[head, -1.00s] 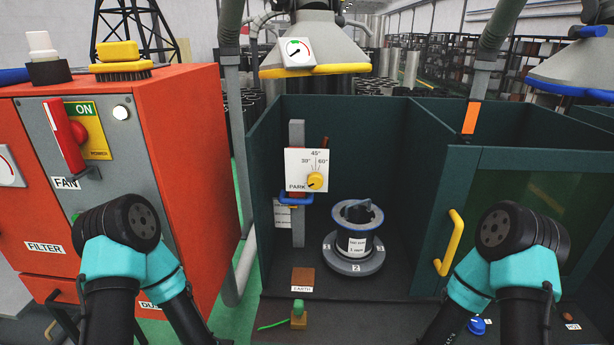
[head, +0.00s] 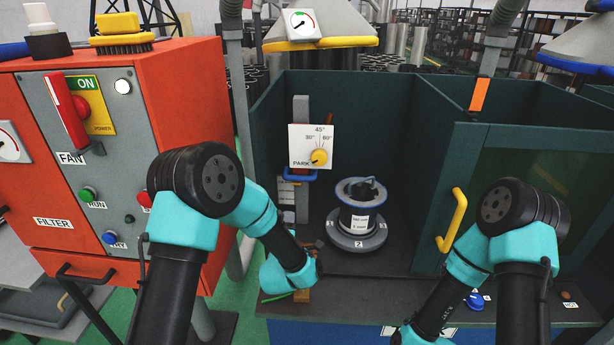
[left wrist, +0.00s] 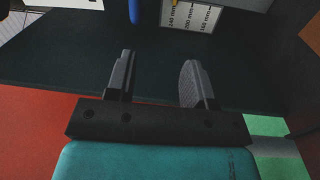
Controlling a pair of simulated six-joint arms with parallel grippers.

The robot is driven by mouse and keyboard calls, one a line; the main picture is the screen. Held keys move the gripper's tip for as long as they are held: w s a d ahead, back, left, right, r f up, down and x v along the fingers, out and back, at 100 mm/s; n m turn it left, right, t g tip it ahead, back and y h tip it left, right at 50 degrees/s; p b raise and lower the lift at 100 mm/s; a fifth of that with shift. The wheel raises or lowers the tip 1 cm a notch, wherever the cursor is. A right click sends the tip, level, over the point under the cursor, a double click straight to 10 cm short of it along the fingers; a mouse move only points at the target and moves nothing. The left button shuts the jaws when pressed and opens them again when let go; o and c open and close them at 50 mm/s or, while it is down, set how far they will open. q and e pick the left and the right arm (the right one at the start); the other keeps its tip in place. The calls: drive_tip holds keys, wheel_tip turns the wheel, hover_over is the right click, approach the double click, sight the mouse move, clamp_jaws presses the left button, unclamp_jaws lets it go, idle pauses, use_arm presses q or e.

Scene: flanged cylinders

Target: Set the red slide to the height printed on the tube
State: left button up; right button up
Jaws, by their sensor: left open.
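The black tube (head: 357,210) stands upright on a round grey base in the green booth. Its white label (head: 360,223) is too small to read surely. A grey upright post (head: 302,103) stands left of it, with a white angle card (head: 297,145) and blue handle (head: 300,177). A thin red-brown piece (head: 329,118) shows beside the card; I cannot tell whether it is the red slide. A height scale (left wrist: 190,18) reads 240, 200 and 160 mm in the left wrist view. My left gripper (left wrist: 158,80) is open and empty before the booth. My right gripper is out of view.
The red cabinet (head: 180,100) with buttons stands close at left. A yellow door handle (head: 456,220) and the booth's dividing wall are at right. A hood (head: 325,25) hangs above.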

use_arm(q)
drive_tip(key=d+r, duration=0.1)
drive_tip(key=w+d+r+n+t, duration=0.1)
drive_tip(key=shift+r, duration=0.35)
drive_tip(key=shift+w, duration=0.1)
drive_tip(key=w+r, duration=0.3)
drive_tip(key=w, duration=1.4)
drive_tip(key=shift+d+r, duration=0.15)
drive_tip(key=shift+d, duration=0.05)
clamp_jaws()
